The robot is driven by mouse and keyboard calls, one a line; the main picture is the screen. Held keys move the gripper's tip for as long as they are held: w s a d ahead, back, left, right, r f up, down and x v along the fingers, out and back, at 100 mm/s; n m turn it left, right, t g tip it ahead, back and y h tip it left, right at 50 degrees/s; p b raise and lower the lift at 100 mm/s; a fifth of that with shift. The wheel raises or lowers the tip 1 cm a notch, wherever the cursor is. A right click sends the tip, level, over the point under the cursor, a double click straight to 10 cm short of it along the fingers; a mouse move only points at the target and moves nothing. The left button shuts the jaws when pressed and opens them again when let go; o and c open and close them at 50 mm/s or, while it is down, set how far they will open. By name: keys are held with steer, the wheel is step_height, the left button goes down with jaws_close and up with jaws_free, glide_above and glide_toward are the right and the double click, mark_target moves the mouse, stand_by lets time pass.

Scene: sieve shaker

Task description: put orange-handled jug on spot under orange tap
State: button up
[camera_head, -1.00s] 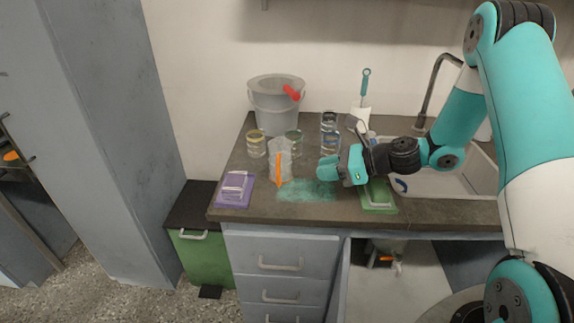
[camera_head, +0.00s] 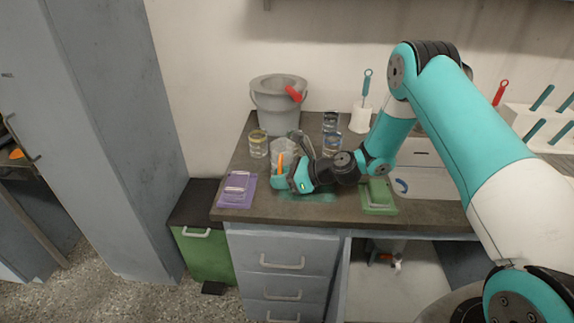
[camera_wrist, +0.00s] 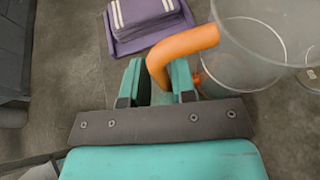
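The clear jug (camera_head: 284,148) with the orange handle (camera_head: 281,163) stands on the countertop. In the wrist view the jug (camera_wrist: 262,50) is at upper right and its orange handle (camera_wrist: 182,43) reaches towards my gripper (camera_wrist: 157,82). My gripper (camera_head: 283,178) is at the handle, its fingers apart on either side of it, with the handle closer to the right finger. I cannot tell whether they touch.
A purple tray (camera_head: 236,190) lies left of the jug, a green tray (camera_head: 378,196) to the right. A grey bucket (camera_head: 277,105) and several glasses stand behind. The counter's front edge is close to my gripper. A green bin (camera_head: 203,252) stands below left.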

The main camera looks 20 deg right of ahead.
steer(key=shift+c, duration=0.2)
jaws_close()
step_height(320, 180, up, 20)
stand_by(0.5)
